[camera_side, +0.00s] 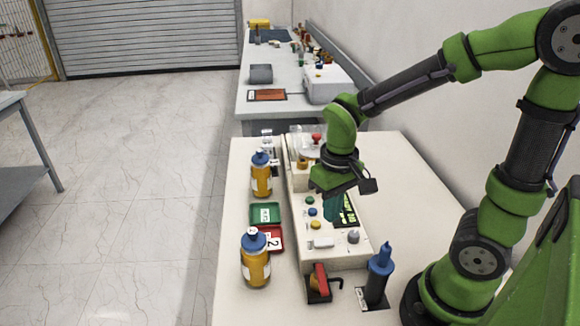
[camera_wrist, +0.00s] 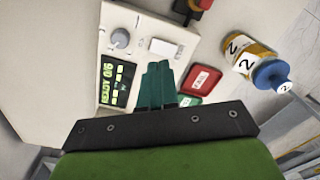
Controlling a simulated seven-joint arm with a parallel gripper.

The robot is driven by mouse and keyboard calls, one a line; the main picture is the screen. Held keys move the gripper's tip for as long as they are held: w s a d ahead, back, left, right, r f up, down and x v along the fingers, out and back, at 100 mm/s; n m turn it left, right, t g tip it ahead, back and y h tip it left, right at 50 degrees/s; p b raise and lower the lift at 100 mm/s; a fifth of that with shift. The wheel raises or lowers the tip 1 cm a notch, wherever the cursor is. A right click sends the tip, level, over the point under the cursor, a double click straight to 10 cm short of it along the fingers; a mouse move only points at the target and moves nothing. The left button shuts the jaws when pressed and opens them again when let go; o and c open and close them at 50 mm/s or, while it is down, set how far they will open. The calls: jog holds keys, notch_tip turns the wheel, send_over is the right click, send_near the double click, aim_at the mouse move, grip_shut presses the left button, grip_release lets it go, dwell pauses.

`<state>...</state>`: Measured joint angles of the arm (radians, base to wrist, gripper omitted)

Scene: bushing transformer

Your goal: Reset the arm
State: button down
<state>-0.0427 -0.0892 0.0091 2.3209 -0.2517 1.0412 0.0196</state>
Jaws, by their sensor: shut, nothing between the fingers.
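My green arm reaches in from the right in the side view. My gripper (camera_side: 333,208) points down over the white control panel (camera_side: 345,262), close to its dark display. The teal fingers are together and empty. In the wrist view my gripper (camera_wrist: 158,85) shows in front of the panel (camera_wrist: 140,60), beside the lit green display (camera_wrist: 116,82). The fingers hide part of the panel. I cannot tell whether the fingertips touch it.
Two yellow bottles with blue caps (camera_side: 255,262) (camera_side: 262,178) stand left of the panel. A green tray (camera_side: 264,214) and a red tray (camera_side: 275,240) lie between them. A red-handled part (camera_side: 320,280) and a blue tool in a holder (camera_side: 380,270) stand in front.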

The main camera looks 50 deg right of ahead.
notch_tip(320, 180, up, 12)
jog(key=s+a+m+t+y, duration=0.1)
jog(key=s+t, duration=0.2)
jog(key=t, duration=0.4)
jog(key=shift+a+f+y, duration=0.2)
jog(key=shift+a+y, duration=0.05)
jog(key=shift+y, duration=0.05)
jog(key=shift+f, duration=0.1)
jog(key=w+f+m+g+h, duration=0.2)
jog(key=w+f+m+g, duration=0.2)
jog(key=g, duration=0.3)
jog(key=shift+w+d+m, duration=0.2)
jog(key=shift+w+m, duration=0.2)
jog(key=shift+m, duration=0.1)
jog(key=shift+f, duration=0.15)
